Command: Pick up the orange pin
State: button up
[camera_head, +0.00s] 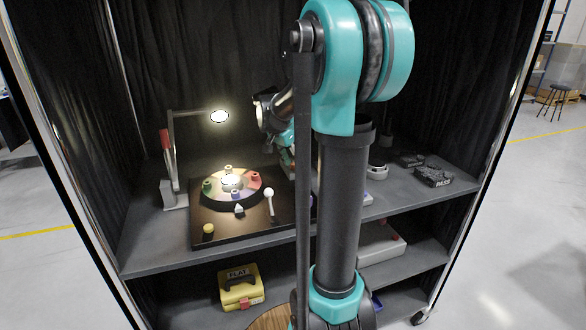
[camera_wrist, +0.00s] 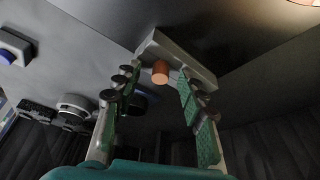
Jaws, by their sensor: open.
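The orange pin (camera_wrist: 160,73) shows in the wrist view as a short round peg with a lighter end face. It sits against a light grey bar (camera_wrist: 184,58), which seems to hold it. My gripper (camera_wrist: 157,84) is open, with its green-padded fingers on either side of the pin. A gap shows on both sides, so the jaws are not closed on it. How deep the pin lies between the fingers is hard to tell. In the head view my arm hides the pin and most of the gripper.
A black board (camera_head: 274,233) with a coloured dial (camera_head: 246,191) and a white-knobbed lever (camera_head: 269,200) is on the grey shelf (camera_head: 160,254). A lit lamp (camera_head: 219,116) stands over it. Dark parts (camera_head: 432,177) lie at right. A yellow box (camera_head: 240,287) is below.

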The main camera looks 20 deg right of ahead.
aim_at(292, 164)
jog(key=shift+c, duration=0.5)
jog(key=c, duration=0.8)
jog(key=shift+r, duration=0.2)
jog(key=shift+c, duration=0.2)
notch_tip(292, 164, up, 20)
jog(key=shift+f, duration=0.15)
